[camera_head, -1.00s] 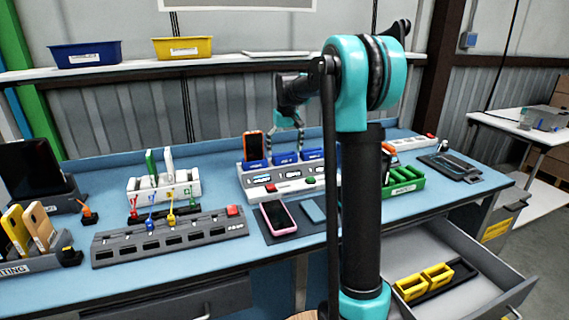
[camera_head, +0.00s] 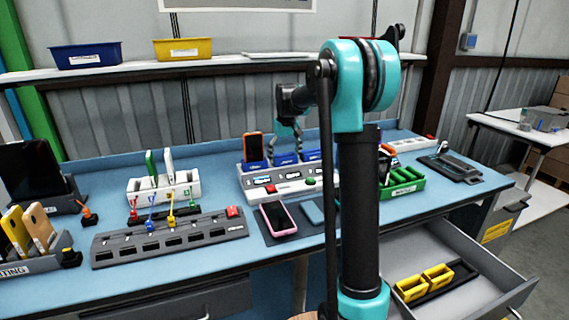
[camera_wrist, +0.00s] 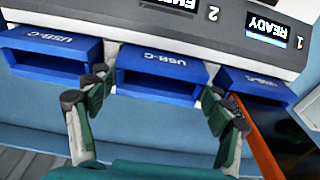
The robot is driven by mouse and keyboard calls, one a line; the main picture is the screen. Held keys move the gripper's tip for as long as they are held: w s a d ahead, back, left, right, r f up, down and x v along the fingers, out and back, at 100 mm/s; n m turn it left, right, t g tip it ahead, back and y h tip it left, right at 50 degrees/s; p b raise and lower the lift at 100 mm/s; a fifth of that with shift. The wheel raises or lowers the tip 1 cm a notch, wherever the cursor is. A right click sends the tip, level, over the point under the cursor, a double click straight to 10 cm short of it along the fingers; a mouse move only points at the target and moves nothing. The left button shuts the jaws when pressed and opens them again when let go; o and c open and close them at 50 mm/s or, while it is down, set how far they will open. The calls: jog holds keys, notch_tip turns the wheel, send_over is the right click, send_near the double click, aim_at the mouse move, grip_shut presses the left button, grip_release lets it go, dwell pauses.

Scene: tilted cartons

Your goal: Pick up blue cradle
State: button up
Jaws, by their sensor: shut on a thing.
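Three blue cradles labelled USB-C stand in a row on a light grey charging station (camera_head: 262,190). The middle blue cradle (camera_wrist: 160,72) lies between the two fingers of my gripper (camera_wrist: 158,88) in the wrist view, the fingertips against its ends. My gripper (camera_head: 285,140) is shut on it from behind the station in the head view. The middle cradle (camera_head: 285,159) looks empty and still in line with its neighbours. Another blue cradle (camera_wrist: 50,58) is on the left in the wrist view. The third cradle (camera_wrist: 258,86) holds an orange-edged phone (camera_wrist: 275,135).
A pink phone (camera_head: 279,218) and a small blue-grey slab lie on a dark mat in front of the station. A green tray (camera_head: 404,187) stands to its right. A grey rack (camera_head: 170,238) is at front left. The drawer (camera_head: 500,285) is open.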

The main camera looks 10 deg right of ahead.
jog(key=shift+r, duration=0.1)
notch_tip(320, 180, up, 20)
dwell(0.5)
jog(key=shift+r, duration=0.7)
dwell(0.8)
jog(key=shift+r, duration=0.55)
jog(key=shift+s, duration=0.15)
